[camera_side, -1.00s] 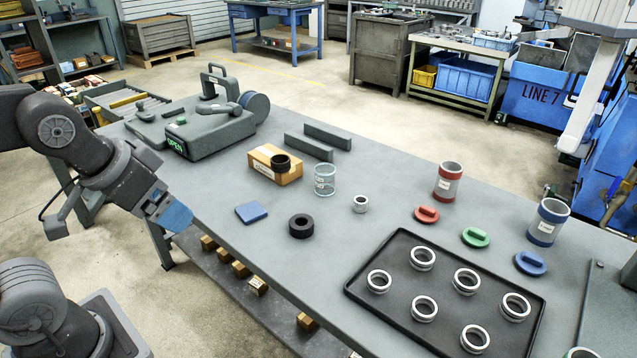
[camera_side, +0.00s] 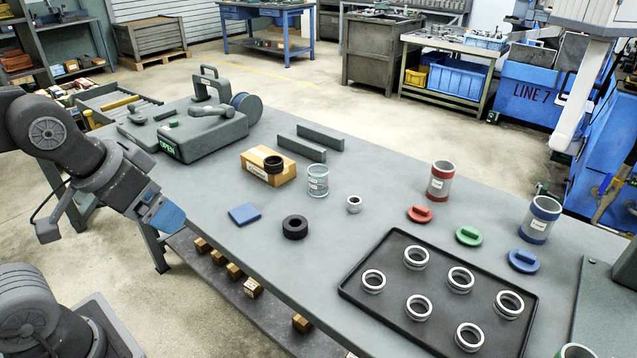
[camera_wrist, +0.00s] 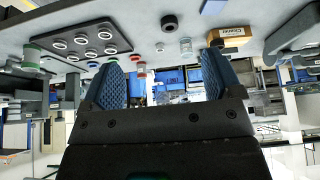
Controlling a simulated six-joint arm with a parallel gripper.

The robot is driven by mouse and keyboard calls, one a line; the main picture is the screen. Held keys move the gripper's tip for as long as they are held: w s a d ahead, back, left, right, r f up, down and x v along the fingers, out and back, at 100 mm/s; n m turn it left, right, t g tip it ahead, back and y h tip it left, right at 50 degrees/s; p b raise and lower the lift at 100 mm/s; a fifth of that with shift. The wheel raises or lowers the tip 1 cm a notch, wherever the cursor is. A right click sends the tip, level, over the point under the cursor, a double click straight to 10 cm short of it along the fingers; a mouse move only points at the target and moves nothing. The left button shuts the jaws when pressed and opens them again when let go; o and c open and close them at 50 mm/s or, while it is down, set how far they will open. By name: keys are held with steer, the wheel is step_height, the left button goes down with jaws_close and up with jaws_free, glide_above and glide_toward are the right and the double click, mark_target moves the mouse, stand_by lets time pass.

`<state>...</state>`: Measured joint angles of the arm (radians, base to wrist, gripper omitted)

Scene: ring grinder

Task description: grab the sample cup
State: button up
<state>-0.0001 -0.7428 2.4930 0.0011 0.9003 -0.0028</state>
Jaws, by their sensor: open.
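A small clear cup (camera_side: 318,181) with a pale label stands upright on the grey bench, right of the cardboard box. It also shows near the top of the wrist view (camera_wrist: 186,46). Two larger labelled cups stand farther right, one with red bands (camera_side: 440,181) and one with blue bands (camera_side: 540,220). No readable label tells which is the sample cup. My gripper (camera_side: 167,213) is off the bench's left edge, well apart from every cup. In the wrist view its two blue textured fingers (camera_wrist: 163,80) are spread with nothing between them.
A black tray (camera_side: 390,238) with several metal rings lies at the front right. Red, green and blue lids lie behind it.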

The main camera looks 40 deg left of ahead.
steer(key=w+r+n, duration=0.1)
steer(key=w+r, duration=0.3)
steer(key=w, duration=0.6)
steer(key=n+g+y, duration=0.2)
steer(key=n, duration=0.2)
glide_above(318, 181)
steer(key=a, duration=0.1)
step_height(318, 181, down, 21)
steer(key=shift+t, duration=0.3)
steer(key=x, duration=0.5)
steer(key=shift+w+d+f, duration=0.1)
steer(key=shift+w, duration=0.05)
steer(key=shift+c, duration=0.5)
steer(key=c, duration=0.9)
